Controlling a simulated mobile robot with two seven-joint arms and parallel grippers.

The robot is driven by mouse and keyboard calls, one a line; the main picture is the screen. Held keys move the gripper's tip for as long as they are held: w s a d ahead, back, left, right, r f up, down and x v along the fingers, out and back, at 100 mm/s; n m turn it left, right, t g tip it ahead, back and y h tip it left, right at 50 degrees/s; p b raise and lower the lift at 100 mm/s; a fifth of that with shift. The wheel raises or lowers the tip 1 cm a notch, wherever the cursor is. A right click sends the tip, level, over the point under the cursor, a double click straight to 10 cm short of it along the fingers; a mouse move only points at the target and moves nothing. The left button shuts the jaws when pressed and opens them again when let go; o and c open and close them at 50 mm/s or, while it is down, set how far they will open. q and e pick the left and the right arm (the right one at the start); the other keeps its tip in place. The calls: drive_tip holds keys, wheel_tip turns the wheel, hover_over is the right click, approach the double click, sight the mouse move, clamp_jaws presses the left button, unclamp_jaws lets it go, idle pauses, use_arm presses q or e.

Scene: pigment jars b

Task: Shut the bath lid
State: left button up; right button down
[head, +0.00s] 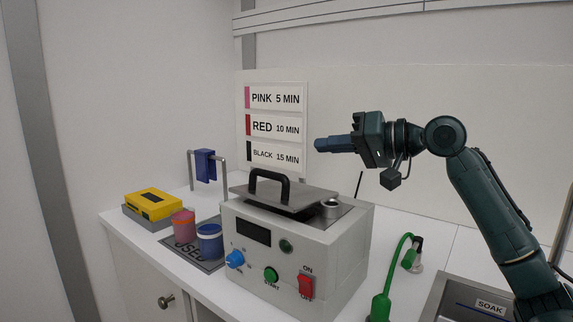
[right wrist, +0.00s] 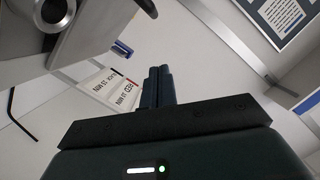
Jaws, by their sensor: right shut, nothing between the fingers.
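The bath (head: 300,250) is a pale box on the white counter with a display, knob and buttons on its front. My right gripper (head: 320,145) is shut and empty, pointing left in the air above the right rear of the bath, apart from lid and handle. In the right wrist view its closed fingers (right wrist: 158,84) show, with part of the bath (right wrist: 95,32) at the upper left. My left gripper is out of view.
A round metal fitting (head: 330,208) sits on the bath top beside the lid. Pink (head: 183,223) and blue (head: 210,242) jars, a yellow box (head: 154,203) and a blue clip on a metal stand (head: 205,166) are at left. A green-handled hose (head: 381,305) and a soak basin (head: 440,300) are at right.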

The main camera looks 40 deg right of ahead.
sight(284, 176)
drive_tip(key=w+a+f+p, duration=0.1)
drive_tip(key=w, duration=0.1)
drive_tip(key=w+a+f, duration=0.1)
drive_tip(key=w+a, duration=0.1)
drive_tip(key=w+a+f+p, duration=0.1)
drive_tip(key=w+a, duration=0.1)
drive_tip(key=shift+w+f+p, duration=0.1)
drive_tip(key=shift+f+p, duration=0.25)
drive_tip(key=shift+a+f, duration=0.25)
drive_tip(key=shift+a, duration=0.05)
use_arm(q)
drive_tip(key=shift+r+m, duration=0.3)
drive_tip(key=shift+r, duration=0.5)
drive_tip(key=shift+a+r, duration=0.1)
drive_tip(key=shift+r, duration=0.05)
use_arm(e)
drive_tip(key=shift+s+a+f+n+h, duration=0.15)
drive_tip(key=shift+a+f+n, duration=0.2)
drive_tip(key=shift+f, duration=0.25)
drive_tip(key=shift+s+a+f+n+h, duration=0.1)
drive_tip(key=shift+a+f+n+h, duration=0.1)
drive_tip(key=shift+f+n, duration=0.3)
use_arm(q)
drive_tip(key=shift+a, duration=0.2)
use_arm(e)
drive_tip(key=shift+a, duration=0.1)
drive_tip(key=shift+r, duration=0.1)
